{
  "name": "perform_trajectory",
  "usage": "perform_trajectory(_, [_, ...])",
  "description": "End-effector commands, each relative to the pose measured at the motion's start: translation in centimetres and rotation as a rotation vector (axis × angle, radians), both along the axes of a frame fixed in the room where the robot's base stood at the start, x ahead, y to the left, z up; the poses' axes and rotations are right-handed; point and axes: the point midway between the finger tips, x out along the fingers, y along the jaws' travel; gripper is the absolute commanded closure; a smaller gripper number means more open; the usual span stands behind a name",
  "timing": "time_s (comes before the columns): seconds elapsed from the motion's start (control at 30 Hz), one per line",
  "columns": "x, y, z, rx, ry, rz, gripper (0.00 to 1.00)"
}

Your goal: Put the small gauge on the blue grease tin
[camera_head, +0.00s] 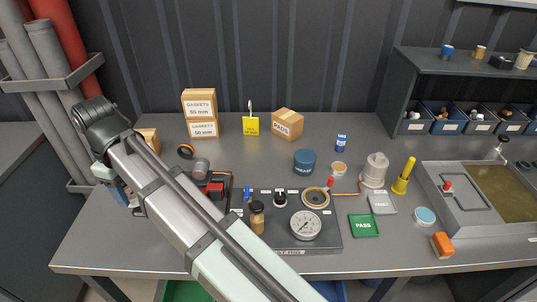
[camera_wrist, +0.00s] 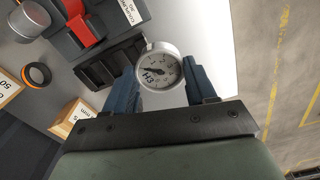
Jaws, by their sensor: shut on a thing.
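The small gauge (camera_wrist: 160,68) has a white round dial marked H3 and a metal rim. In the wrist view it sits between the two blue fingers of my gripper (camera_wrist: 163,80), which are shut on it. In the head view my gripper (camera_head: 122,194) is at the left of the bench, partly hidden by my arm; the gauge cannot be made out there. The blue grease tin (camera_head: 304,163) stands upright on the bench at the middle back, well to the right of my gripper. Its lid is uncovered.
A panel with a larger gauge (camera_head: 305,225) lies at the front middle. A red-and-black holder (camera_wrist: 85,32) is near my gripper. A white canister (camera_head: 375,170) stands right of the tin.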

Motion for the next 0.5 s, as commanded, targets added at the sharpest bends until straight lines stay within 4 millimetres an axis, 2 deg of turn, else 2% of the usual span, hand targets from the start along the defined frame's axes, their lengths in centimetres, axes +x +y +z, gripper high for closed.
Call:
perform_trajectory(0.1, [2.9,-2.6,0.4,0.000,0.000,-0.016,0.79])
perform_trajectory(0.5, [10.9,-11.9,1.9,0.001,0.000,-0.052,0.79])
